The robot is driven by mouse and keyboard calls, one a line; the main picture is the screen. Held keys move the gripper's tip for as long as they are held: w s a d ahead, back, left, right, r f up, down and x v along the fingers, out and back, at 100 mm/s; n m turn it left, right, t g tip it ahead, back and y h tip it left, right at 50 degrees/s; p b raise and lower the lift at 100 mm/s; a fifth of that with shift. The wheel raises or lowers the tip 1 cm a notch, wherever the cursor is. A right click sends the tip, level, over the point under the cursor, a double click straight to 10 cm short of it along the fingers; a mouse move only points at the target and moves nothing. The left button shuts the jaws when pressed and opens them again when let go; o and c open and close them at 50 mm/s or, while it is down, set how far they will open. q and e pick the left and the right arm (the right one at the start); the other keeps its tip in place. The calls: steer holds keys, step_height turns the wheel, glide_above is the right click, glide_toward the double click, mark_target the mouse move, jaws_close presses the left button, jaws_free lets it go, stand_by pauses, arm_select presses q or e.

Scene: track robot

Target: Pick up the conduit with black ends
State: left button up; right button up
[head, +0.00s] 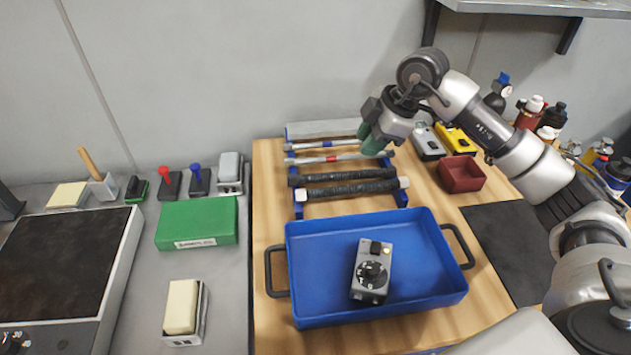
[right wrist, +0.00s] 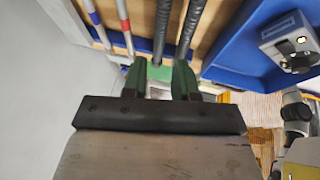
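Two dark, ribbed conduits lie side by side across a blue rack (head: 299,208). The rear one (head: 330,179) seems to have black ends; the front one (head: 345,190) has pale ends. My right gripper (head: 372,140) is above the right part of the rack, over the rear rods, with its green fingers pointing down. In the right wrist view its fingers (right wrist: 159,80) are apart and nothing is held between them. The black-ended conduit (right wrist: 162,28) appears beyond the gap between the fingers, with the other dark one (right wrist: 188,28) to its right. My left gripper is not in view.
Thinner metal rods, one with a red band (head: 325,159), lie behind the dark conduits. A blue tray (head: 440,290) holding a grey dial device (head: 371,270) stands in front. A dark red bin (head: 462,174) is on the right.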

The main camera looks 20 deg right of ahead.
glide_above(347, 173)
steer(key=s+d, duration=0.2)
step_height(347, 173, down, 4)
steer(key=shift+x, duration=0.85)
steer(key=p+x, duration=0.1)
steer(key=x, duration=0.3)
steer(key=shift+w+f, duration=0.25)
steer(key=shift+f, duration=0.1)
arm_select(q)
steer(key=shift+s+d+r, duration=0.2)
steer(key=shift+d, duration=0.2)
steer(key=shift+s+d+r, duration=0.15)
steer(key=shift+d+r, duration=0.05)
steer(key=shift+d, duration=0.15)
arm_select(e)
jaws_close()
